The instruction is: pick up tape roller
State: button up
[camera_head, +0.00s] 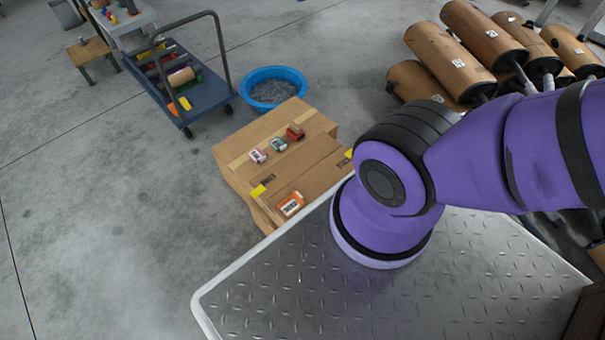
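I cannot tell for sure which thing is the tape roller. Several small items lie on a cardboard box (234,168): a red-and-white one (258,156), a grey-green and white one (278,145), a reddish-brown one (295,132) and an orange-and-white one (291,205) near the front edge. They are too small to identify clearly. My purple arm reaches in from the right and bends down over the metal plate, to the right of the box. My gripper does not show.
A treaded metal plate with a pale rim (250,280) fills the front. Behind the box are a blue tub (270,72) of grey pieces and a blue cart (205,98) with a tall handle. Brown mufflers (450,55) are piled at back right. Concrete floor (110,220) at left is clear.

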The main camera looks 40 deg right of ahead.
aim_at(296, 131)
jog(key=l+u, duration=0.1)
jog(key=l, duration=0.35)
jog(key=k+l+u, duration=0.1)
jog(key=l, duration=0.3)
jog(key=k+l+u, duration=0.1)
jog(key=l, duration=0.3)
jog(key=k+l+u, duration=0.1)
jog(key=l, duration=0.35)
jog(key=i+l+u, duration=0.1)
jog(key=l+u, duration=0.2)
jog(key=l, duration=0.5)
jog(key=l+u, duration=0.35)
jog(key=l, duration=0.45)
jog(key=k+l+u, duration=0.1)
jog(key=l+u, duration=0.2)
jog(key=l, duration=0.5)
jog(key=i+l+u, duration=0.1)
jog(key=l, duration=0.4)
jog(key=l+u, duration=0.1)
jog(key=l, duration=0.45)
jog(key=i, duration=0.05)
